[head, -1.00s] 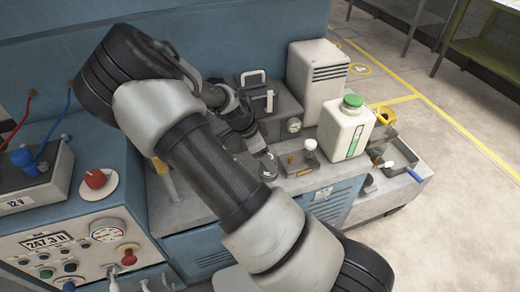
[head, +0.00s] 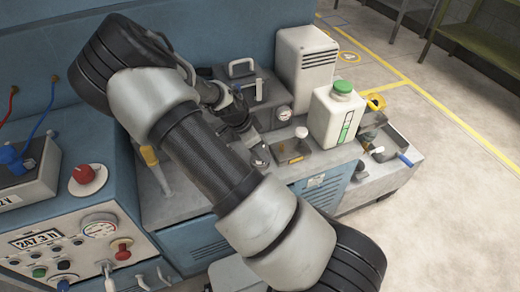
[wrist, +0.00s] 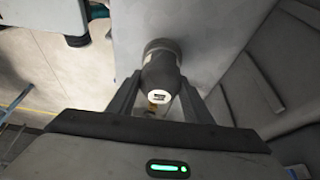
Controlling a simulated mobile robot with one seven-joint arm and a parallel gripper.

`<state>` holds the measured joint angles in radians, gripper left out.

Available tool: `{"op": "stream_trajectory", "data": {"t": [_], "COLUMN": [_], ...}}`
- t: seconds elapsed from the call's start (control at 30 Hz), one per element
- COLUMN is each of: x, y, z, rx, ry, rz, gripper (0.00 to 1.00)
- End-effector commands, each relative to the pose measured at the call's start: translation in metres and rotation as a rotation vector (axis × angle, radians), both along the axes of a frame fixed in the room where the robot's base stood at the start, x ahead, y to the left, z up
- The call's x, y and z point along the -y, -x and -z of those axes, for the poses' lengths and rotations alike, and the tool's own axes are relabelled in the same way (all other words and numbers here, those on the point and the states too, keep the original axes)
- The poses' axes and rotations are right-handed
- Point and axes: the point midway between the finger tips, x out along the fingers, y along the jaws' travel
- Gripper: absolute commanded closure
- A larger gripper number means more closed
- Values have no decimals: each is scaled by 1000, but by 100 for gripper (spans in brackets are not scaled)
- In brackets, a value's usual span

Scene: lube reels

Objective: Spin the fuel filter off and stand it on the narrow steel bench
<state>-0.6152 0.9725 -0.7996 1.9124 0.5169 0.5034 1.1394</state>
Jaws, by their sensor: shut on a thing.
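In the wrist view, my gripper (wrist: 160,103) has its two fingers on either side of a grey, rounded canister (wrist: 161,70) with a pale round end. It looks like the fuel filter, and the fingers are shut on it. A darker collar shows at its far end, against a grey surface; I cannot tell whether it is still joined to anything. In the head view, my gripper (head: 260,157) is low over the grey machine top, and my arm hides most of what it holds. A grey steel bench (head: 408,8) shows partly at the top right edge; I cannot tell whether it is the narrow one.
A white jug with a green cap (head: 335,115) stands right of my gripper, before a pale vented box (head: 305,65). A small open tray (head: 292,151) lies close by. A green bench (head: 480,40) is at the far right. The floor between is clear.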

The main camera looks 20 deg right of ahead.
Motion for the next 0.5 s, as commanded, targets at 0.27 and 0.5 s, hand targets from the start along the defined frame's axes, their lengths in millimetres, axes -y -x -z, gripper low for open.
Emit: {"op": "stream_trajectory", "data": {"t": [0.27, 0.5], "x": [-1, 0], "y": [0, 0], "z": [3, 1], "rx": [2, 0], "ry": [-4, 0], "rz": [-365, -396], "gripper": [82, 82]}}
